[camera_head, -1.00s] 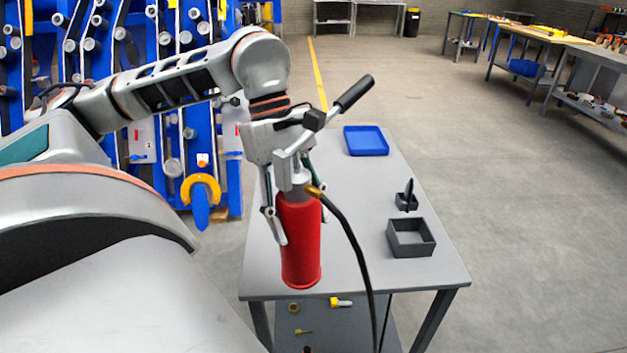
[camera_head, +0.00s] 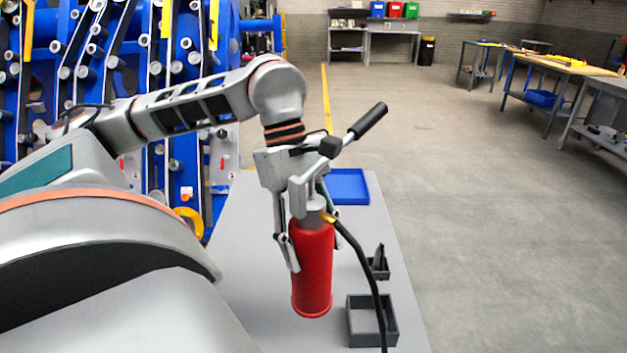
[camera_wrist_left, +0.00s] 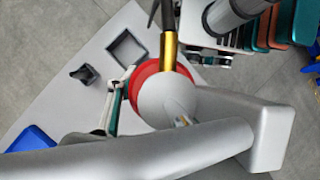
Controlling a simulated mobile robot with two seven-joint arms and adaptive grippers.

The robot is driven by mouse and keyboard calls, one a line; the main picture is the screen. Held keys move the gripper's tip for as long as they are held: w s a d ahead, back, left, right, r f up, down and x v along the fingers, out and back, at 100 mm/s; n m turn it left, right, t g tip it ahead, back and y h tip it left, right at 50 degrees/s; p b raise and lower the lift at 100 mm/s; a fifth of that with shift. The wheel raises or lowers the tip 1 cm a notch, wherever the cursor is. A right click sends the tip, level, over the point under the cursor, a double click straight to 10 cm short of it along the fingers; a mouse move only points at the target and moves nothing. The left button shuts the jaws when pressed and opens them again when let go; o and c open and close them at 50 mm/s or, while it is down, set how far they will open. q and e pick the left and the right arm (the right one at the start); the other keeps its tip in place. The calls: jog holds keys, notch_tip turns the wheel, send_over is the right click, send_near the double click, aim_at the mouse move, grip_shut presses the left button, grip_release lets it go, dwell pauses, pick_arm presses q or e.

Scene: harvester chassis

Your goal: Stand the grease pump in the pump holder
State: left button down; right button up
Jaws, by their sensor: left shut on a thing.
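The grease pump has a red cylinder (camera_head: 312,265), a grey head, a black-gripped lever (camera_head: 369,120) and a black hose with a brass fitting. My left gripper (camera_head: 313,250) is shut on it and holds it roughly upright, lever up. The right finger is mostly hidden behind the pump. A dark grey square open-topped box, seemingly the pump holder (camera_head: 359,341), stands on the table, right of the pump. It looks empty in the left wrist view (camera_wrist_left: 109,48), where the pump's red rim (camera_wrist_left: 145,74) shows beside a gripper finger. The hose crosses before the holder. My right gripper is out of view.
A smaller dark holder (camera_head: 378,273) with a black upright piece stands behind the square one. A blue tray (camera_head: 346,199) lies at the table's far end. The grey tabletop (camera_head: 245,245) is otherwise mostly clear. A blue chassis rack (camera_head: 140,60) stands at the left.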

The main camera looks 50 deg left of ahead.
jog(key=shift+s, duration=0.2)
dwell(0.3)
